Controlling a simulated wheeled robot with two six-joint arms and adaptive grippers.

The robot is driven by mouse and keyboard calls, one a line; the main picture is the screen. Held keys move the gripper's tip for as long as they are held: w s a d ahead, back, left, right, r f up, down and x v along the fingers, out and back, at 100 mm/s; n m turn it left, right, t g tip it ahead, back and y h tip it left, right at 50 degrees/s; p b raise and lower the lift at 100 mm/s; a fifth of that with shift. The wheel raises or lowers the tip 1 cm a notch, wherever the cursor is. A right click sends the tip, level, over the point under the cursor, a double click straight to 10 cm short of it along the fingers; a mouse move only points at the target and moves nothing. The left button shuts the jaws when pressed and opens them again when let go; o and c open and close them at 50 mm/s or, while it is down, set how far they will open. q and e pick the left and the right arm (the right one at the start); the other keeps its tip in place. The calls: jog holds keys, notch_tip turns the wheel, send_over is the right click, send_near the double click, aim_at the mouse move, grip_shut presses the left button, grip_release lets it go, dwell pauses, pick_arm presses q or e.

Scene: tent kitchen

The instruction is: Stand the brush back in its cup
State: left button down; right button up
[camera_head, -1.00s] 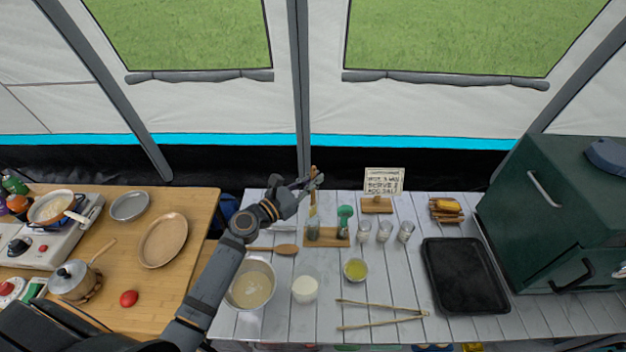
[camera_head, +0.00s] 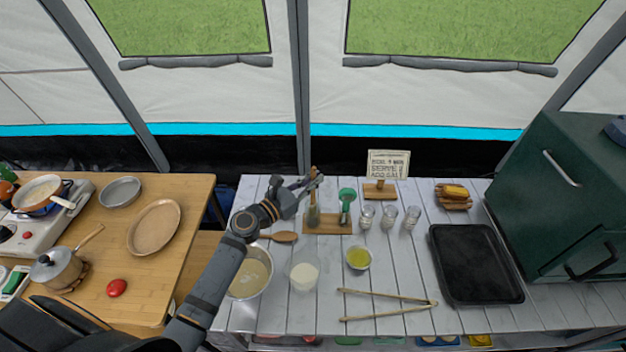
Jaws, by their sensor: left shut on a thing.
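My left gripper (camera_head: 312,183) is shut on the wooden-handled brush (camera_head: 314,172) and holds it about upright, with the handle's top showing above the fingers. The brush's lower end is at the small clear cup (camera_head: 313,218) on the left part of a wooden board (camera_head: 340,231). At this size I cannot tell how far the bristles are inside the cup or whether they touch its bottom. A second holder on the board's right has a green-headed utensil (camera_head: 347,194) standing in it. My right gripper is out of view.
Several small glasses (camera_head: 389,217) stand close right of the board. A small sign (camera_head: 388,164) is behind them. Tongs (camera_head: 385,303) and a black tray (camera_head: 475,262) are to the right.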

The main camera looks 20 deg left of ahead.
pick_arm(q)
jog(key=c, duration=1.4)
grip_release()
jog(key=shift+s+a, duration=0.1)
jog(key=v, duration=0.7)
jog(key=shift+s, duration=0.15)
